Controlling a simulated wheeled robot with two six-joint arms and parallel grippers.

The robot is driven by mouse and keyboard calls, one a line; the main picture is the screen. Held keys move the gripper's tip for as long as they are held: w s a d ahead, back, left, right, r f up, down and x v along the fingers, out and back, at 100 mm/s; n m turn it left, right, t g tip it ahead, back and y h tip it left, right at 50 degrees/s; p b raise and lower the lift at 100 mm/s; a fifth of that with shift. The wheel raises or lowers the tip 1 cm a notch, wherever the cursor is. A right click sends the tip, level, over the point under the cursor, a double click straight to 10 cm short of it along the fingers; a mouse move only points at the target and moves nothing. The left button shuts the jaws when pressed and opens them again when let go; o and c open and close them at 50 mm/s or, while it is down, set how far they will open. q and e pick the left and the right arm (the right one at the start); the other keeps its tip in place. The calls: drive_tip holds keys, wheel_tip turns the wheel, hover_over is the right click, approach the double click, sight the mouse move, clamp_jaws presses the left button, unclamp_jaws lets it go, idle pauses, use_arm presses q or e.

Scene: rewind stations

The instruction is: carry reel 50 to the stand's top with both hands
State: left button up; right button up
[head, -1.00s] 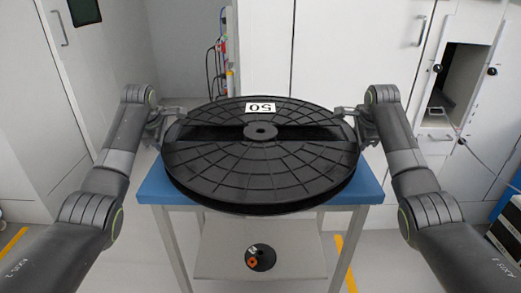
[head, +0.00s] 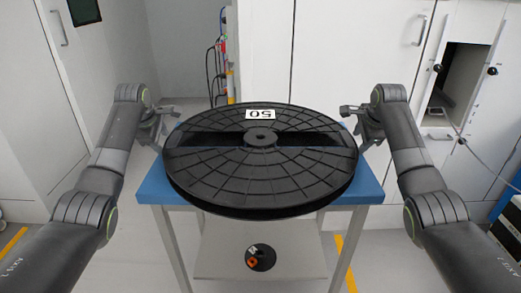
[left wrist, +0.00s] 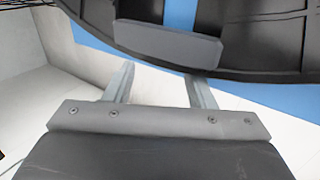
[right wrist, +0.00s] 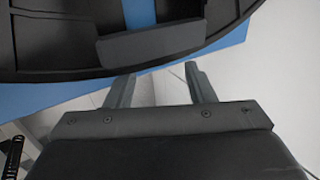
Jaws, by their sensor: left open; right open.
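Reel 50 (head: 260,180) is a large black ribbed disc with a white "50" label. It lies flat on the blue top (head: 152,190) of the stand. A dark slot crosses it, with a hub in the middle. My left gripper (head: 168,124) is open and empty just off the reel's left rim. In the left wrist view its fingers stop short of a grey handle block (left wrist: 165,43) on the reel. My right gripper (head: 352,120) is open and empty just off the right rim. A similar grey block (right wrist: 150,45) lies beyond its fingertips in the right wrist view.
A lower shelf (head: 215,262) of the stand holds a small black disc (head: 260,258) with an orange mark. White cabinets (head: 350,50) stand behind, with an open compartment at right. Cables hang at the back left. Floor beside the stand is clear.

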drive_tip(key=shift+s+d+f, duration=0.15)
drive_tip(key=shift+d+f, duration=0.2)
drive_tip(key=shift+f, duration=0.25)
drive_tip(key=shift+s+d+f, duration=0.15)
drive_tip(key=shift+d+f, duration=0.15)
drive_tip(key=shift+f, duration=0.25)
drive_tip(key=shift+a+r, duration=0.1)
drive_tip(key=shift+a, duration=0.2)
drive_tip(key=shift+r, duration=0.65)
use_arm(q)
drive_tip(key=v, duration=0.8)
use_arm(e)
drive_tip(key=w+v, duration=0.1)
drive_tip(key=v, duration=0.7)
drive_tip(key=shift+s+a+r, duration=0.15)
drive_tip(key=shift+a+r, duration=0.25)
